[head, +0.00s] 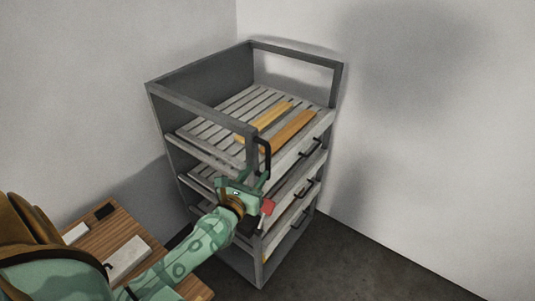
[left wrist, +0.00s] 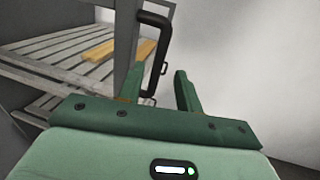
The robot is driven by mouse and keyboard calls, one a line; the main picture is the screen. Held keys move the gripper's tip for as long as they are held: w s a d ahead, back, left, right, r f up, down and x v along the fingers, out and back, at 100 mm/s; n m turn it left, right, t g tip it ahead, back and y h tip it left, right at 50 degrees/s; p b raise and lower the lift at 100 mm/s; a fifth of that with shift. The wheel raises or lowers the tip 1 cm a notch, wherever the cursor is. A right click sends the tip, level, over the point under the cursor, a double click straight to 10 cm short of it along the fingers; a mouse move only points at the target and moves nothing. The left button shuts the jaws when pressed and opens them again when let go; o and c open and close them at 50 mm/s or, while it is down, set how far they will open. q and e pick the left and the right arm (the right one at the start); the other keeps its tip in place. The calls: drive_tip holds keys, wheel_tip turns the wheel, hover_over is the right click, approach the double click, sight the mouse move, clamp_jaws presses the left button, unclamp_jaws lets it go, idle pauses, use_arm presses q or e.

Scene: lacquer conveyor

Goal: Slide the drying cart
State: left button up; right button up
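The drying cart (head: 200,96) is a tall grey frame with several slatted shelves, standing by the walls in the head view. Its near corner post carries a black upright handle (head: 266,156), which also shows in the left wrist view (left wrist: 160,40). My left gripper (head: 257,182) is at that post, just below and around the handle's lower end. In the left wrist view its two fingers (left wrist: 160,75) are apart, with the handle's lower part seen between them. I cannot tell whether they touch it. My right gripper is not in view.
A yellow board (head: 266,116) and an orange-brown board (head: 292,131) lie on the top shelf. Smaller dark handles (head: 309,148) line the cart's right side. A wooden table (head: 112,227) with a white slab (head: 127,258) stands at lower left. Dark floor is clear at lower right.

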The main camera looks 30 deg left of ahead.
sight(266, 159)
use_arm(q)
drive_tip(key=w, duration=0.5)
drive_tip(key=w+a, duration=0.1)
drive_tip(key=w, duration=0.2)
drive_tip(key=shift+w, duration=0.2)
clamp_jaws()
